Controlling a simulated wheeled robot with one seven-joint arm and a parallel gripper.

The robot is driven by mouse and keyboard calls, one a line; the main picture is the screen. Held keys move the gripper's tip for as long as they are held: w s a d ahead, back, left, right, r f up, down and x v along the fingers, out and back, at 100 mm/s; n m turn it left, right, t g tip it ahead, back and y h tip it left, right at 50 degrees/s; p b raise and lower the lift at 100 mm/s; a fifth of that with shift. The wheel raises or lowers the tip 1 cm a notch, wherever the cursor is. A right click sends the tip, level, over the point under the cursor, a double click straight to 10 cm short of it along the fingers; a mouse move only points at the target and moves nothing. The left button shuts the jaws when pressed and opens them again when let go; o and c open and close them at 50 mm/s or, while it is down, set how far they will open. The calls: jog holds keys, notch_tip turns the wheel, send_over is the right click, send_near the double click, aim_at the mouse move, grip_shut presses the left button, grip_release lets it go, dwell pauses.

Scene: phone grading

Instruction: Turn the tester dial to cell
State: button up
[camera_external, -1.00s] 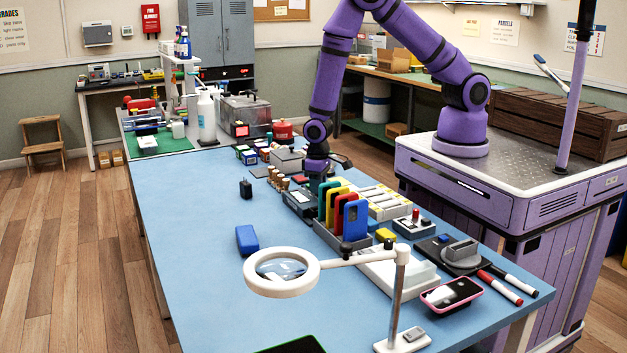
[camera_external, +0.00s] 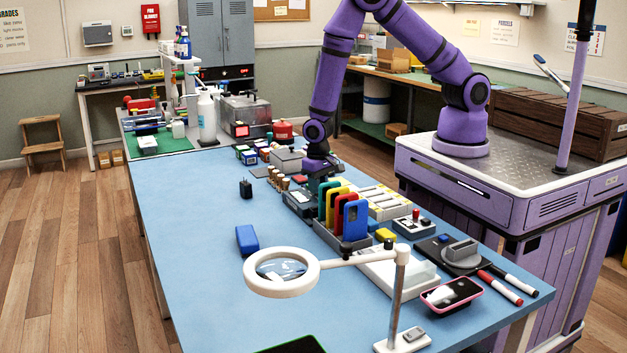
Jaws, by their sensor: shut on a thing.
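The tester appears to be the dark grey box (camera_external: 299,203) with a small pale display, among the items along the middle of the blue table. My gripper (camera_external: 318,180) points straight down over its back right part. It is shut, apparently on the tester dial. The dial, its markings and my fingertips are hidden behind the wrist and nearby items, so the dial's setting cannot be read.
A rack (camera_external: 340,235) of coloured phones stands close in front of my gripper. A grey box (camera_external: 288,160) and small brown-topped bottles (camera_external: 279,180) are close behind and left. A ring magnifier (camera_external: 282,272) stands at the front. The table's left side is mostly clear.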

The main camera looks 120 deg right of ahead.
jog(key=o, duration=0.6)
jog(key=shift+o, duration=0.2)
notch_tip(320, 180, up, 11)
jog(key=shift+f, duration=0.1)
dwell(0.5)
